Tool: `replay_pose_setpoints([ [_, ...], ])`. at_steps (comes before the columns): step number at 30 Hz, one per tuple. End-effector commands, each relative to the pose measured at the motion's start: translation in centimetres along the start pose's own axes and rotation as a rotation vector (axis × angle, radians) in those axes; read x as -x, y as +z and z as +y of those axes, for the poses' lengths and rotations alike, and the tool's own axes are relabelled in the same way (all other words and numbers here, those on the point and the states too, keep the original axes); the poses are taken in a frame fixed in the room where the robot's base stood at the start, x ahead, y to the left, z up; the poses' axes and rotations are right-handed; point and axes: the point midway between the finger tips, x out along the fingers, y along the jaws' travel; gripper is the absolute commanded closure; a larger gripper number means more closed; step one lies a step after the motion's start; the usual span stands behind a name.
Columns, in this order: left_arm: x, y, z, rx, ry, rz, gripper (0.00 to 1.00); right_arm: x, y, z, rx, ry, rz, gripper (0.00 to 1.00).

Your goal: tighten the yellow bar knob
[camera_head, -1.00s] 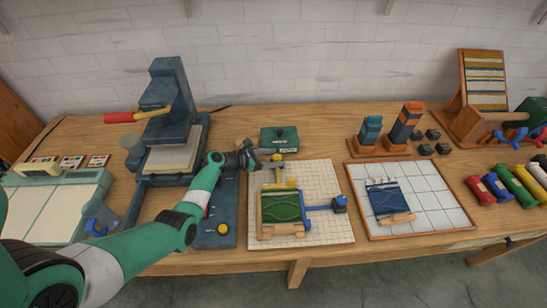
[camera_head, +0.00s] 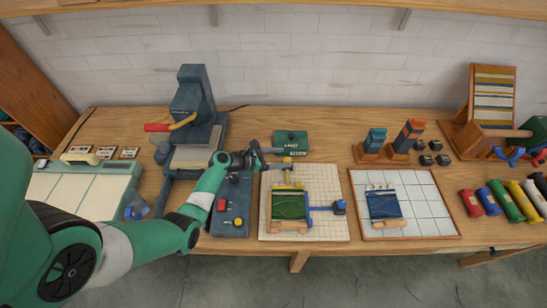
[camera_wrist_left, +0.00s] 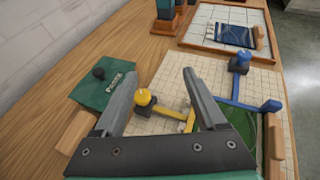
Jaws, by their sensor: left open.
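The yellow bar knob (camera_head: 287,160) sits at the back end of the yellow bar (camera_head: 287,185), on the gridded board that holds a green knitted piece (camera_head: 289,205). In the left wrist view the round yellow knob (camera_wrist_left: 144,97) tops a dark block and lies in the gap between the fingers, closer to the left one. My left gripper (camera_head: 282,157) is open and empty at the knob; its fingertips (camera_wrist_left: 161,76) reach around or above it. I cannot tell whether a finger touches it. My right gripper is in neither current view.
A green box (camera_wrist_left: 107,89) with a dark knob stands just behind. A blue bar with a blue knob (camera_wrist_left: 240,60) is on the board's right side. A dark blue press (camera_head: 191,110) stands left of the board. A second board (camera_head: 430,228) lies to the right.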

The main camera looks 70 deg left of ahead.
Motion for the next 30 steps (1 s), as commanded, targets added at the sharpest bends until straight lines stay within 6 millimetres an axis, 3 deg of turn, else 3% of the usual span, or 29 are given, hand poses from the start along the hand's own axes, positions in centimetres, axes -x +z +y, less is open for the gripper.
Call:
replay_pose_setpoints([
  [1,1.5,1.1,-1.1,0.005,-0.001,0.003,0.27,-1.8,-1.6,0.0,0.0,0.0,0.0,0.5],
  [3,2.9,1.2,-2.4,0.006,-0.001,0.004,0.27,-2.8,-2.6,0.0,0.0,0.0,0.0,0.5],
  [10,5.7,1.2,-5.2,0.003,0.0,0.003,0.27,-4.5,-4.2,0.0,0.0,0.0,0.0,0.5],
  [30,6.2,1.0,-5.8,0.001,-0.001,0.001,0.27,-4.6,-4.2,0.0,0.0,0.0,0.0,0.5],
])
